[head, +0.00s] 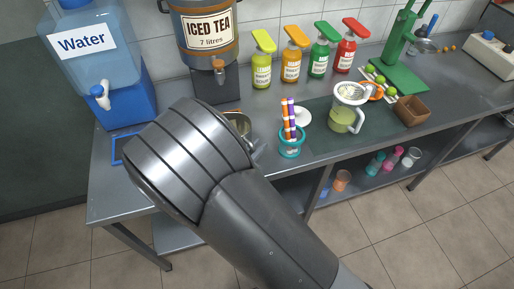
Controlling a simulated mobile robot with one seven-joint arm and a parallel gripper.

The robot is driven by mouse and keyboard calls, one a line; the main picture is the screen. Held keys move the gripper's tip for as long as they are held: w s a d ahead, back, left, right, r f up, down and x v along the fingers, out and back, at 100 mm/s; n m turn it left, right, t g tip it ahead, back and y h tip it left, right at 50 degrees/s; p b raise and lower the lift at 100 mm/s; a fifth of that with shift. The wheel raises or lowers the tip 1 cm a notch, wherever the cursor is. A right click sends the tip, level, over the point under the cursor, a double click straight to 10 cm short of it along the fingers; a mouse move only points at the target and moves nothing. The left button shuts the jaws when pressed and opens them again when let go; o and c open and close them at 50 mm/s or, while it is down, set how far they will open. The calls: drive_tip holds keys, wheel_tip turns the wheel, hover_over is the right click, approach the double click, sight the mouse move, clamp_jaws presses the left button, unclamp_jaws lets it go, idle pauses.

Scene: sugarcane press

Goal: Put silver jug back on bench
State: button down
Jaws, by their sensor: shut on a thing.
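The water dispenser (95,60) and iced tea dispenser (208,40) stand behind. A teal straw holder (290,145) and white saucer (303,117) are to the right. The front left bench is bare.

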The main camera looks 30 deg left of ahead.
drive_tip(key=shift+f, duration=0.3)
drive_tip(key=c, duration=1.4)
unclamp_jaws()
drive_tip(key=shift+f, duration=0.15)
drive_tip(key=shift+c, duration=0.2)
